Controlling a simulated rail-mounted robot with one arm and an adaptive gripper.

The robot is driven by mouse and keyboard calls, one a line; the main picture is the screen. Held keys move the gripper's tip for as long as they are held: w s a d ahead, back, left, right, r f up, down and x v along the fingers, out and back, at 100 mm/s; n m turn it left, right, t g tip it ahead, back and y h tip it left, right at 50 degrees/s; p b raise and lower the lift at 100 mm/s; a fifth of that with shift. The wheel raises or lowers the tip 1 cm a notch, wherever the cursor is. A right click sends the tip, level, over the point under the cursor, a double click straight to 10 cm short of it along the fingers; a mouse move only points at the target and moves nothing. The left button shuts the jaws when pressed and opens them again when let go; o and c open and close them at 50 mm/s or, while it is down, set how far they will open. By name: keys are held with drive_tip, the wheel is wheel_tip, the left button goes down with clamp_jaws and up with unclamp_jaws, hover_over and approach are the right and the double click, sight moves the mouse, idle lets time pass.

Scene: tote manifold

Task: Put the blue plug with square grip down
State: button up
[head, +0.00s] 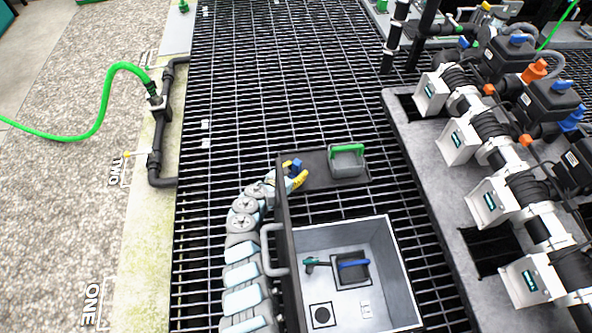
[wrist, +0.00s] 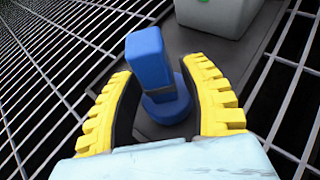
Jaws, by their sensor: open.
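The blue plug with square grip (wrist: 150,58) stands upright between my fingers in the wrist view, its round base on a dark grey tray surface (wrist: 215,48). My gripper (wrist: 160,70) has yellow ribbed fingers spread to either side of the plug, with a visible gap at least on the right. In the head view the plug (head: 293,165) shows as a small blue shape beside my gripper (head: 298,179), on the left part of the dark tray (head: 318,172). The contact at the lower left of the plug is hard to tell.
A grey tote (head: 390,262) with several items stands nearer. A pipe manifold (head: 490,150) runs along the right. Open grating (head: 270,80) lies beyond the tray.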

drive_tip(key=p+v, duration=0.6)
drive_tip(key=v, duration=0.6)
idle(0.4)
